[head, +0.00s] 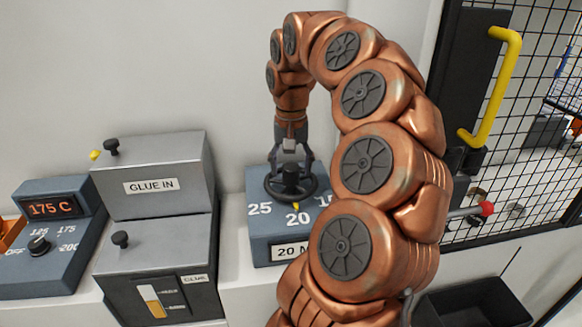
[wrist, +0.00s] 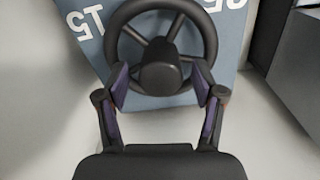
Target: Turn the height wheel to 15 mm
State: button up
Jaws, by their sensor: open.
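The height wheel (head: 291,184) is a black spoked handwheel on top of a blue-grey box (head: 257,226). Around it the box shows 25, 20 and a partly hidden third mark; a yellow pointer (head: 296,206) lies by the 20. A label on the box's front begins with 20, its rest hidden by my arm. In the wrist view the wheel (wrist: 158,30) fills the upper middle, with 15 upside down at its left. My gripper (wrist: 160,90) is open, its fingers on both sides of the wheel's black hub (wrist: 160,73). I cannot tell whether they touch it.
Left of the box stand a grey GLUE IN unit (head: 150,205) and a heater box reading 175 C (head: 52,209). At right are a mesh door with a yellow handle (head: 497,85), a red knob (head: 486,209) and a black bin (head: 470,302).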

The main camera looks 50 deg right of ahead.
jog(key=shift+f, duration=0.45)
jog(key=shift+c, duration=0.2)
jog(key=c, duration=1.1)
